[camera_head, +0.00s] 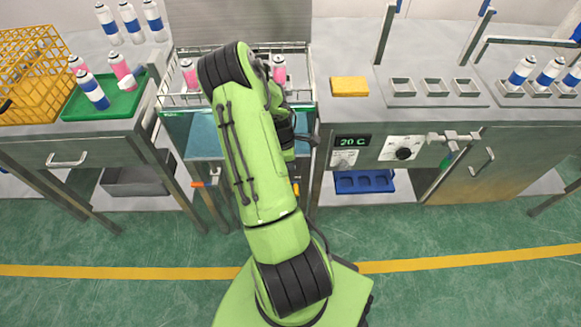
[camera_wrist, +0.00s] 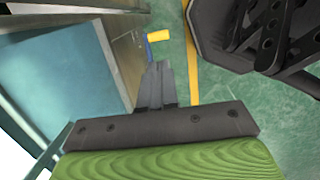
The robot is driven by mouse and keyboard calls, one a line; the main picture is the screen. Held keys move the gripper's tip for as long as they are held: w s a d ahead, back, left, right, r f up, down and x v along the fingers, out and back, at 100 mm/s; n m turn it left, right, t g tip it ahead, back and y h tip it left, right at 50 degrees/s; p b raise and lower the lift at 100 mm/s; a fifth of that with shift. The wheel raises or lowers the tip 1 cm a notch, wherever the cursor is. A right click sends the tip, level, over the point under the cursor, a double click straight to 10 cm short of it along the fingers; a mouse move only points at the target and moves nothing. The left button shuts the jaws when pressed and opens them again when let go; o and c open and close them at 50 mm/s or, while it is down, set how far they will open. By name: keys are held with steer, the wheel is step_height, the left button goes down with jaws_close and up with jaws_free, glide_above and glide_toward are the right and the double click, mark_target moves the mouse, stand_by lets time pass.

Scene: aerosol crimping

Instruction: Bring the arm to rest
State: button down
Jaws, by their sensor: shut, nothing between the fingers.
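My green arm (camera_head: 245,150) rises from my base and stands bent in front of the middle station in the head view. My gripper (camera_wrist: 154,88) shows in the wrist view with its two grey fingers together and nothing between them. It points past a yellow-ended handle (camera_wrist: 158,35), apparently with a gap, though depth is hard to judge. In the head view the fingers are mostly hidden by the arm.
Behind the arm is a wire basket (camera_head: 185,98) with pink cans. A green tray (camera_head: 118,105) and yellow crate (camera_head: 38,62) stand left. A yellow sponge (camera_head: 349,86) and control panel (camera_head: 375,148) are right. The green floor (camera_head: 450,225) in front is clear.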

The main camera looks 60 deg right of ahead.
steer(key=shift+w+r, duration=0.1)
steer(key=w+a+r+m+t+p, duration=0.1)
steer(key=w+a+r+p, duration=0.15)
steer(key=a+r, duration=0.55)
steer(key=w+a+r+m+t+p, duration=0.15)
steer(key=w+a+r, duration=0.3)
steer(key=r, duration=0.65)
steer(key=w+a+r+m+t+p, duration=0.1)
steer(key=w+a+r+t, duration=0.15)
steer(key=a+r, duration=0.55)
steer(key=s+a+r+m+t+y+p, duration=0.1)
steer(key=s+a+r+m+t+p, duration=0.1)
steer(key=s+a+r, duration=1)
steer(key=shift+a+r+m+p, duration=0.3)
steer(key=shift+a+m+p, duration=0.1)
steer(key=shift+a, duration=0.2)
